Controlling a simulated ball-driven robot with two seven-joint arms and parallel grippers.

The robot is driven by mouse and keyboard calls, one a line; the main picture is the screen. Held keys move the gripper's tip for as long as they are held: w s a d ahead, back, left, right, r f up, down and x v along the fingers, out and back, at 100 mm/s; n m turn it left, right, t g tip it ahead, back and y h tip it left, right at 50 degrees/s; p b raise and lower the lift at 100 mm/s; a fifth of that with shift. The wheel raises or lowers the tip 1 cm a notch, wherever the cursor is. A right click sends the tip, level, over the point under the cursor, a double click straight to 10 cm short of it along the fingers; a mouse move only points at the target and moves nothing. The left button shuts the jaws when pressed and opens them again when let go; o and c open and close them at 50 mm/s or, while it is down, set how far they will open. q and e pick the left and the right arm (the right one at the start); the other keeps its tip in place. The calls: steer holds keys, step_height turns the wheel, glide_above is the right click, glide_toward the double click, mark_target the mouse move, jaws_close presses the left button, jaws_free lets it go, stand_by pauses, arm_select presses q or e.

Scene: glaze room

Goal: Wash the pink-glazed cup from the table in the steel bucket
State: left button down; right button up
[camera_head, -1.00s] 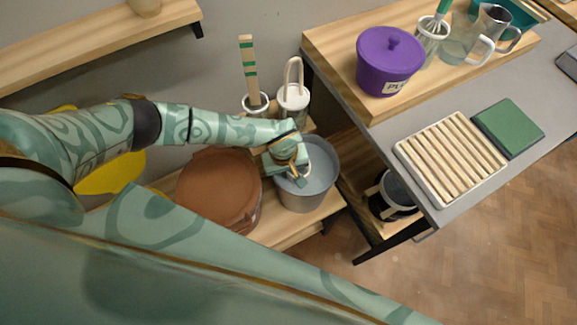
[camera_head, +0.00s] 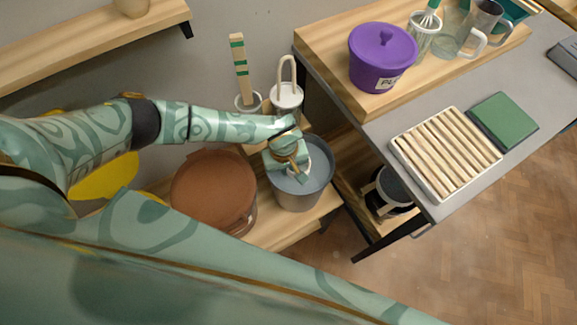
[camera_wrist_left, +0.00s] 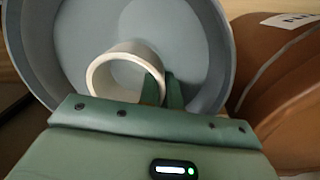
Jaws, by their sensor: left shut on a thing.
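The steel bucket (camera_head: 300,201) is grey and stands on a low wooden shelf, left of the table. My left gripper (camera_head: 301,176) points down into its mouth. In the left wrist view the gripper (camera_wrist_left: 163,90) is shut on the wall of a cup (camera_wrist_left: 104,72), one finger inside and one outside. The cup is tilted with its open mouth towards the camera, inside the outline of the bucket (camera_wrist_left: 224,45). It looks off-white here; a pink glaze cannot be made out. My gripper hides most of the cup in the head view. My right gripper is not in view.
A brown lidded tub (camera_head: 213,190) stands close left of the bucket. A white holder (camera_head: 287,96) and a pot with a wooden stick (camera_head: 240,68) stand behind. The table carries a slatted rack (camera_head: 445,153), a green block (camera_head: 503,120) and a purple lidded pot (camera_head: 382,60).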

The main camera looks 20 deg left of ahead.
arm_select(q)
steer(key=shift+s+a+p, duration=0.35)
steer(key=shift+s+a, duration=0.1)
steer(key=shift+s, duration=0.2)
steer(key=shift+w, duration=0.15)
steer(key=shift+w+d+b, duration=0.45)
steer(key=shift+w+d, duration=0.15)
steer(key=shift+w, duration=0.1)
steer(key=shift+s, duration=0.1)
